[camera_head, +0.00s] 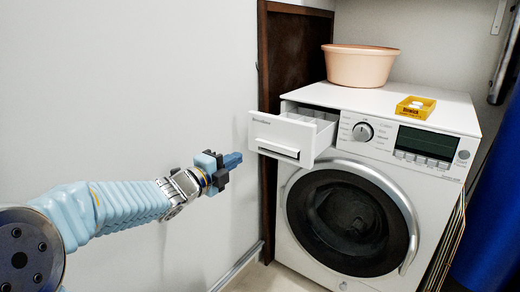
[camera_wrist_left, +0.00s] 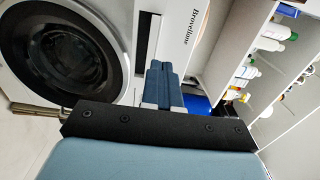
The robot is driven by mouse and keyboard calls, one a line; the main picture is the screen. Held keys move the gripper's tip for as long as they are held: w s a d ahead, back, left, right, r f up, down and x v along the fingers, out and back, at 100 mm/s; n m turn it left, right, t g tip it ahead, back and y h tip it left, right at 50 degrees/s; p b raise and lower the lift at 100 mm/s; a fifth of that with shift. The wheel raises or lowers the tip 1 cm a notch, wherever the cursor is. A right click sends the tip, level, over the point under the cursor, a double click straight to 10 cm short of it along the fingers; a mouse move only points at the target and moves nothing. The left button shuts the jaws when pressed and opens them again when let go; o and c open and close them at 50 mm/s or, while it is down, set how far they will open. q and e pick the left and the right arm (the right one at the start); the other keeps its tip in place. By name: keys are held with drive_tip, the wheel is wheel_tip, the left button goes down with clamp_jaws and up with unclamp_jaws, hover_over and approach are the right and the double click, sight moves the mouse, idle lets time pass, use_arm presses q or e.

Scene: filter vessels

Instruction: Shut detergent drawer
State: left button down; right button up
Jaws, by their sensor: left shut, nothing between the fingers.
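The white detergent drawer (camera_head: 282,138) is pulled out at the upper left of the washing machine (camera_head: 290,215). Its inner compartments show from above. My left gripper (camera_head: 238,159) is shut and empty, in front of the drawer and a little to its left and lower in the head view. In the left wrist view the shut fingers (camera_wrist_left: 160,68) point toward the drawer front (camera_wrist_left: 180,35), which bears brand lettering and a dark slot. I cannot tell whether the fingertips touch the drawer front. My right gripper does not show.
A pink basin (camera_head: 358,68) and a yellow box (camera_head: 415,107) with white pieces stand on the machine. The round door (camera_head: 348,215) is below the drawer. A wall (camera_head: 130,90) is at the left. Shelves with bottles (camera_wrist_left: 272,45) show in the left wrist view.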

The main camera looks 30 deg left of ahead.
sight(265, 143)
use_arm(q)
drive_tip(key=w, duration=0.7)
drive_tip(key=w+d, duration=0.1)
drive_tip(key=w, duration=0.2)
drive_tip(key=shift+w, duration=0.4)
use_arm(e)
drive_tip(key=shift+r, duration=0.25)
